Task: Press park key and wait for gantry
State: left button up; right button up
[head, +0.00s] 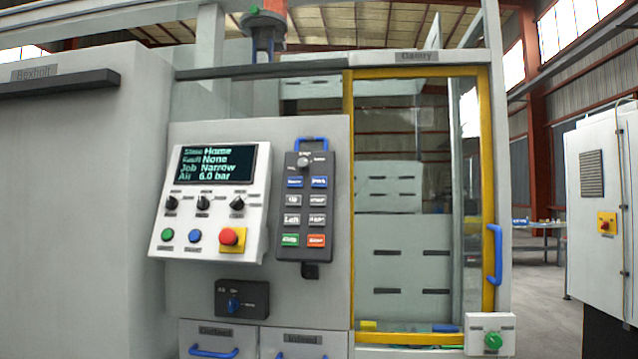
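The dark hand pendant (304,207) hangs on the grey machine front with a blue handle on top. It has a selector knob and rows of keys. The top-row right blue key (318,182) seems to be lettered "Park", but the print is small. The display (217,164) reads State Home, Fault None, Job Narrow, Air 6.0 bar. An orange and dark gantry part (266,30) with a green spot stands at the top, above the rail. Neither of my grippers is in view.
The control panel (210,215) carries knobs, green and blue buttons and a red stop. A yellow-framed glass door (348,200) is at the right, appearing closed. A box with a green knob (491,335) is at lower right. Blue-handled drawers (215,335) sit below.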

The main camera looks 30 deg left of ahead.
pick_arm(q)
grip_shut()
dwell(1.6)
